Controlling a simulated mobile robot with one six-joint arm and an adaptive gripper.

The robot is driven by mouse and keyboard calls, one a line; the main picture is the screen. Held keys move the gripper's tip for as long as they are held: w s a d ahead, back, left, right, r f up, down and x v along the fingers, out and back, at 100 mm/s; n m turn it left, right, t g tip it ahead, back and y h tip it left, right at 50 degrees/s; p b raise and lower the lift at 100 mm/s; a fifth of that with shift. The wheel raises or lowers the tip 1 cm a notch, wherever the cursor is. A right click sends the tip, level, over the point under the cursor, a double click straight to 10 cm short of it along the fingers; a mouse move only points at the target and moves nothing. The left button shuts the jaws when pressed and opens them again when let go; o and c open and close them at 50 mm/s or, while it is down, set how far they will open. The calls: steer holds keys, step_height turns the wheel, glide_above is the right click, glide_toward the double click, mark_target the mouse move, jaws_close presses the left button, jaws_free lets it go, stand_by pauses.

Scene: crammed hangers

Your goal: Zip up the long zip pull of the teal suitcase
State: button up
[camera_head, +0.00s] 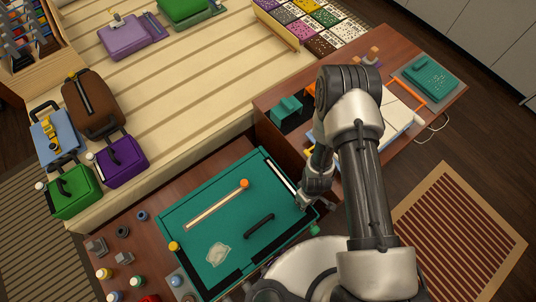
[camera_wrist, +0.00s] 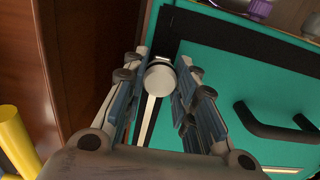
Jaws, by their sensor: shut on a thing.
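The teal suitcase (camera_head: 195,220) lies flat on a brown wooden surface, and its teal top also shows in the wrist view (camera_wrist: 235,75). A white zip track (camera_head: 283,180) runs along its right edge. My gripper (camera_head: 303,202) is at the lower end of that track, at the suitcase's right edge. In the wrist view, the fingers of my gripper (camera_wrist: 165,85) are closed around a pale round-ended zip pull (camera_wrist: 160,77). The pale track (camera_wrist: 149,120) runs from it toward the camera between the fingers. The pull is hidden by my gripper in the head view.
A black handle (camera_head: 259,226) stands up from the suitcase top, also close right in the wrist view (camera_wrist: 275,128). An orange knob (camera_head: 244,184) ends a pale strip on the lid. Small bottles and blocks crowd the left (camera_head: 104,273). A brown desk (camera_head: 285,95) rises behind.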

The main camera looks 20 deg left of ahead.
steer(key=d, duration=0.1)
steer(key=s+d, duration=0.1)
steer(key=d, duration=0.1)
steer(key=s+d, duration=0.1)
steer(key=shift+s+d, duration=0.25)
steer(key=shift+d, duration=0.1)
steer(key=shift+s+a+p, duration=0.1)
steer(key=shift+s+a, duration=0.7)
steer(key=shift+s, duration=0.7)
steer(key=shift+s+a+p, duration=0.1)
steer(key=shift+s+a, duration=0.75)
steer(key=shift+s, duration=0.6)
steer(key=shift+s+a+p, duration=0.1)
steer(key=shift+s+a, duration=0.7)
steer(key=shift+s, duration=0.7)
steer(key=o, duration=1.2)
steer(key=shift+s+d, duration=0.1)
step_height(320, 180, up, 12)
